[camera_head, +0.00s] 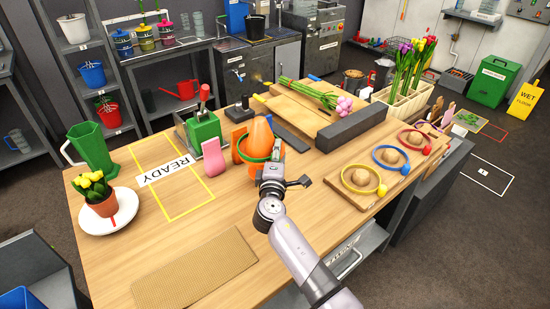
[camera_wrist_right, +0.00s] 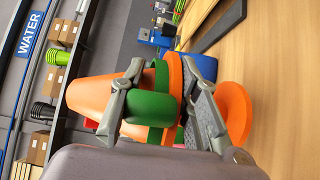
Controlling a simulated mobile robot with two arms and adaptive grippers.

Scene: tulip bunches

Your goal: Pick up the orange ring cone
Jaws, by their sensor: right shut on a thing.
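The orange ring cone (camera_head: 257,135) is on the wooden table near its back middle, with a green ring (camera_head: 253,155) around it. My right gripper (camera_head: 275,160) is at the near right side of the cone. In the right wrist view the cone (camera_wrist_right: 90,97) lies across the picture with its narrow end to the left, and the green ring (camera_wrist_right: 148,106) is around it. I cannot tell whether the base is off the table. My left gripper is not in view.
A green box-shaped device (camera_head: 204,128) and a pink block (camera_head: 213,157) stand close left of the cone. A dark grey bar (camera_head: 352,127) is to the right. A board (camera_head: 345,190) with colored rings lies at the right edge. The front table is clear around a brown mat (camera_head: 195,270).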

